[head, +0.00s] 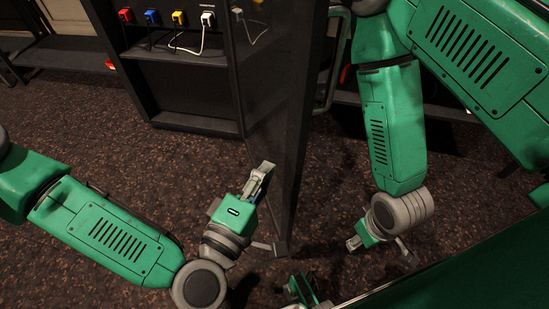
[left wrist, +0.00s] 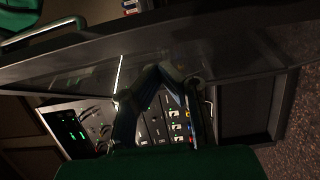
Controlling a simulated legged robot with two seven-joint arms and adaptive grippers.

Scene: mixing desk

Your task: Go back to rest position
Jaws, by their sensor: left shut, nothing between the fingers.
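In the head view my left gripper (head: 264,178) is shut and empty. It points up, close to the lower part of a dark-framed glass door (head: 295,110); I cannot tell whether they touch. In the left wrist view the closed fingers (left wrist: 165,72) show in front of the dark glass door (left wrist: 240,45). My right arm hangs bent on the right of the head view. The right gripper (head: 355,242) is small, turned away and partly hidden, so its fingers cannot be made out.
Behind the door stands a dark rack (head: 185,92) with red, blue, yellow and white plugs; a white cable (head: 188,50) loops from the white one. A panel with green lights (left wrist: 70,130) and knobs shows in the left wrist view. Speckled carpet (head: 120,155) is free at left.

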